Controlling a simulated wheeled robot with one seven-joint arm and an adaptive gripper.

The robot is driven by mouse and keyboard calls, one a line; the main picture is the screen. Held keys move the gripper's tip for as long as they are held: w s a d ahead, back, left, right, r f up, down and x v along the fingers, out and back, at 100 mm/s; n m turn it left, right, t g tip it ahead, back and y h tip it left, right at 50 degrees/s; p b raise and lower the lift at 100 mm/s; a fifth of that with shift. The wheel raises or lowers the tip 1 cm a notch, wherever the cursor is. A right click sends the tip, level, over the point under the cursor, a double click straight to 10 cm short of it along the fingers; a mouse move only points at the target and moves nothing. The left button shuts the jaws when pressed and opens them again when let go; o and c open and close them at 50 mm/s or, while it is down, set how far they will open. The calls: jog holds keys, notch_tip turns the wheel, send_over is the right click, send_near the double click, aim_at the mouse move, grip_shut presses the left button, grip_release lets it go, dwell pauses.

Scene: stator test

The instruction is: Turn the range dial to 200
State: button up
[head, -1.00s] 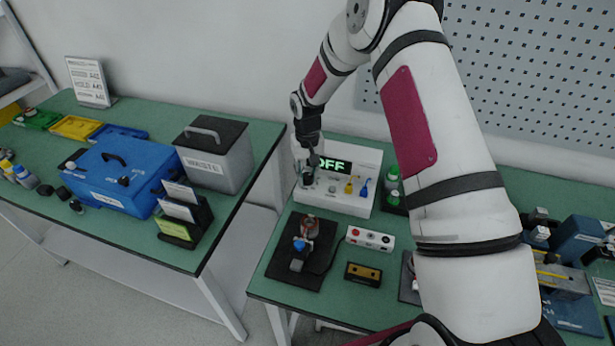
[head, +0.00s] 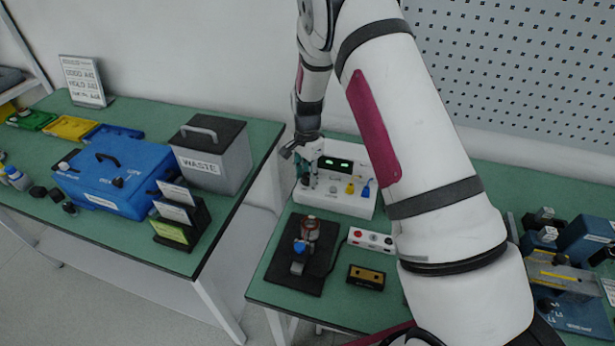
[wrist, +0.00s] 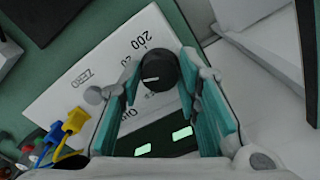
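The range dial (wrist: 160,68) is a round black knob with a short white pointer line, on the white meter box (head: 335,203). In the wrist view its line points to the left side of the picture. The printed 200 mark lies up and left of the knob; a smaller mark nearer the knob is partly hidden by a finger. My gripper (wrist: 159,76) has its teal fingers on both sides of the knob, seemingly closed against it. In the head view my gripper (head: 308,167) is at the box's left end and hides the dial. The meter display (head: 338,164) shows two green marks.
Yellow and blue plugs (wrist: 62,130) stand in the box, beside a ZERO label. A WASTE bin (head: 212,155) stands on the left table.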

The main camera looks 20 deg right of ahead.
aim_at(307, 176)
jog(key=shift+o, duration=0.5)
jog(key=shift+r+p, duration=0.35)
jog(key=shift+r, duration=2.65)
